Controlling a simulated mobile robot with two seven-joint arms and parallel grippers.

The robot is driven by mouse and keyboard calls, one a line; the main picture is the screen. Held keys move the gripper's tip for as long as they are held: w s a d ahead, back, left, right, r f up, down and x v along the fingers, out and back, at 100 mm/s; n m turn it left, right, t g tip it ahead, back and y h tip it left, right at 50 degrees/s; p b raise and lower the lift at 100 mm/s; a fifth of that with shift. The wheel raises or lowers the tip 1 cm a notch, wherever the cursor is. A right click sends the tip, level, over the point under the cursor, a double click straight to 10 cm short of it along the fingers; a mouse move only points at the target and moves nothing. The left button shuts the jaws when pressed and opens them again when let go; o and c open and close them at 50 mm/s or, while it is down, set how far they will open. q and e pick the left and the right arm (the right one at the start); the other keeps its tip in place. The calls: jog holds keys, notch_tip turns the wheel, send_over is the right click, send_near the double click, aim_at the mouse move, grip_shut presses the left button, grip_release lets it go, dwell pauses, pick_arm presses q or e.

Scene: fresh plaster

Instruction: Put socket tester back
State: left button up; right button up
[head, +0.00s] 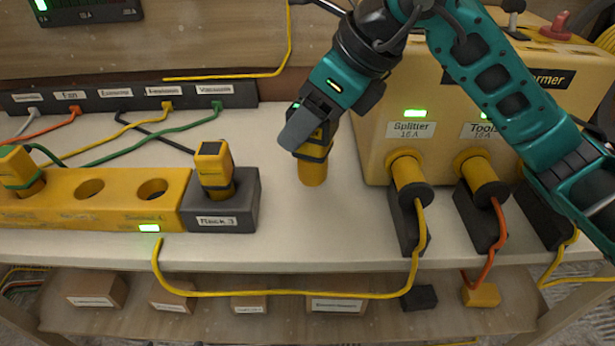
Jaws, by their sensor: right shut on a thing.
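My right gripper (309,139) is shut on a yellow tester-like device with a dark band (313,168), near the middle of the bench. The device hangs upright below the fingers, which hide its upper part. I cannot tell whether its lower end touches the bench. A similar yellow device with a dark screen (213,164) stands in a dark labelled block (228,222) to the left. Another yellow device (18,169) stands in the yellow socket strip (112,212) at the far left; two round sockets of the strip are empty. My left gripper is not in view.
A yellow transformer box (372,150) stands at right, with plugs at "Splitter" (408,178) and beside it (482,180). A yellow cable (290,293) loops below the bench's front edge. A dark strip with coloured cables (130,97) lies behind. Bare bench surrounds the held device.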

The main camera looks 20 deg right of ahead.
aim_at(307, 153)
notch_tip(307, 153, down, 5)
jog(key=shift+f+b, duration=0.2)
jog(key=shift+b, duration=0.1)
notch_tip(307, 153, down, 3)
jog(key=shift+b, duration=0.3)
jog(key=shift+f, duration=0.4)
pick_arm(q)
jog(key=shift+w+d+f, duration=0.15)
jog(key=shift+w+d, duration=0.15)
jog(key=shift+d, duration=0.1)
pick_arm(e)
jog(key=shift+f, duration=0.15)
jog(key=o, duration=1.3)
